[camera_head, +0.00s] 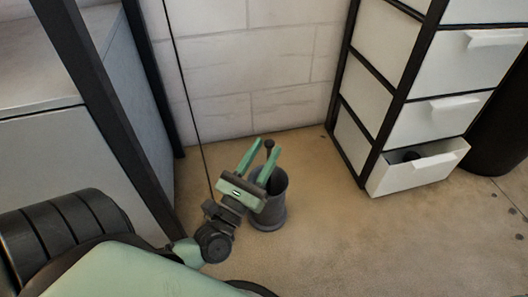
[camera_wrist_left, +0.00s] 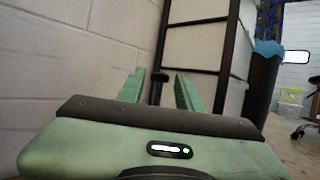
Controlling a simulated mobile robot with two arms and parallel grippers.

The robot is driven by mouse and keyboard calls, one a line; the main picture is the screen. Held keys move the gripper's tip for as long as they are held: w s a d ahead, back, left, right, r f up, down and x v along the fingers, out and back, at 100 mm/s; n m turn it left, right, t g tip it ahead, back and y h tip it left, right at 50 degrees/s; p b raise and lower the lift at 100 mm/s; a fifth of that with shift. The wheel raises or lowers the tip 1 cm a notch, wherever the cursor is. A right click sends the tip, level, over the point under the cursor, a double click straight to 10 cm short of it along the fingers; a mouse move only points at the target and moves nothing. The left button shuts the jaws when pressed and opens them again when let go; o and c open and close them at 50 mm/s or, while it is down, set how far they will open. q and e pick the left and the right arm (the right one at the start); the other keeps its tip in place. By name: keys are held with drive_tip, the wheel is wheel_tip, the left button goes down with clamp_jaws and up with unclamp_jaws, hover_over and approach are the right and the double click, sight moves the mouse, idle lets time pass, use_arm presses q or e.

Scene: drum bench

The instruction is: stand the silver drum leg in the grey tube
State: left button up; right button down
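The grey tube (camera_head: 272,213) stands upright on the floor near the wall, with a wider base and an open top. My left gripper (camera_head: 259,152) is in front of and partly over the tube, its two green fingers apart. A thin dark stem with a round knob (camera_head: 269,145) rises by the far finger; it may be the drum leg's end, but no silver shows. In the left wrist view the knob (camera_wrist_left: 160,76) appears between the spread fingers, with gaps on both sides. The stem's lower part is hidden, so I cannot tell whether it is inside the tube. My right gripper is out of view.
A white drawer unit (camera_head: 400,115) with a black frame stands at the right, its bottom drawer (camera_head: 418,175) pulled open with a dark round item inside. A grey cabinet (camera_head: 60,150) is at the left. The floor right of the tube is clear.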

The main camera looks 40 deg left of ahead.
use_arm(q)
drive_tip(key=p+v, duration=0.2)
drive_tip(key=v, duration=0.5)
drive_tip(key=shift+s+p, duration=0.3)
drive_tip(key=shift+s, duration=0.1)
idle(0.6)
